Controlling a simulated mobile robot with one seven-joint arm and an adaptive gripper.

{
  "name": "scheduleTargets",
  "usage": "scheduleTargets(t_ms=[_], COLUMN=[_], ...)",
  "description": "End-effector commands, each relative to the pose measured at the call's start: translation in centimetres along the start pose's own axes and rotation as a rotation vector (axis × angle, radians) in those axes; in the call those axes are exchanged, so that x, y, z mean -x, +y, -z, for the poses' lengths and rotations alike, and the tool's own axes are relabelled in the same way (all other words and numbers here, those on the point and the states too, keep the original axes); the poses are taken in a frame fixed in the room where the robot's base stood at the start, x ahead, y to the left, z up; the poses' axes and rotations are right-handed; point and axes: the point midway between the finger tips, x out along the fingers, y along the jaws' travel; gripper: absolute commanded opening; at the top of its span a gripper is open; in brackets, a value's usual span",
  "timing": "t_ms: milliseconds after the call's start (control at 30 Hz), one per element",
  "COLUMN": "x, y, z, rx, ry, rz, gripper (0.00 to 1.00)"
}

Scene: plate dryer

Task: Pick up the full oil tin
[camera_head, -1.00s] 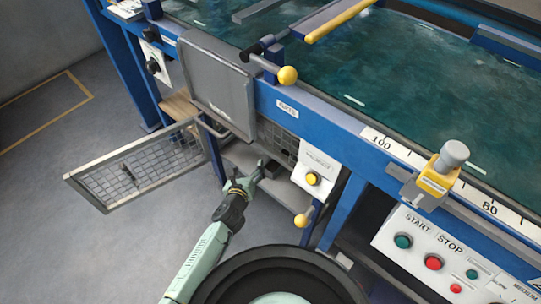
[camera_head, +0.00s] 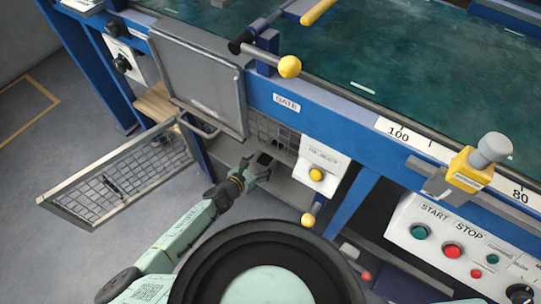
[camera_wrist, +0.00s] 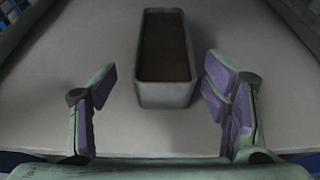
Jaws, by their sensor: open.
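The oil tin (camera_wrist: 165,96) shows in the wrist view as a long grey open-topped box with dark brown contents. It stands on a light grey shelf (camera_wrist: 90,28), ahead of my gripper. My gripper (camera_wrist: 160,82) is open, with one purple-padded finger on each side of the tin's near end. The fingers appear apart from the tin; I cannot tell how deep they reach along it. In the head view my gripper (camera_head: 254,168) reaches into the opening under the blue machine, and the dark top of the tin (camera_head: 265,158) is partly hidden there.
The mesh door (camera_head: 120,178) stands open at the left of the opening. A grey panel (camera_head: 196,80) hangs above it. The reject box (camera_head: 318,165) and a yellow knob (camera_head: 308,219) are close on the right. Mesh walls flank the shelf.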

Motion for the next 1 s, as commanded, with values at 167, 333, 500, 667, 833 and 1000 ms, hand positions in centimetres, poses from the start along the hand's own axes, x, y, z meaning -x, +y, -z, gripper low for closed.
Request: scheduleTargets(t_ms=[167, 333, 500, 667, 833, 1000], x=[-2.9, -4.3, -4.4, -4.4, -4.4, -4.4], y=[-0.6, -0.6, -0.5, -0.5, -0.5, -0.5], z=[-0.5, -0.5, -0.5, -0.5, -0.5, -0.5], rx=[0.002, 0.003, 0.002, 0.002, 0.002, 0.002], ry=[0.000, 0.000, 0.000, 0.000, 0.000, 0.000], rz=[0.003, 0.001, 0.000, 0.000, 0.000, 0.000], gripper=[0.69, 0.69, 0.69, 0.63, 0.52, 0.41])
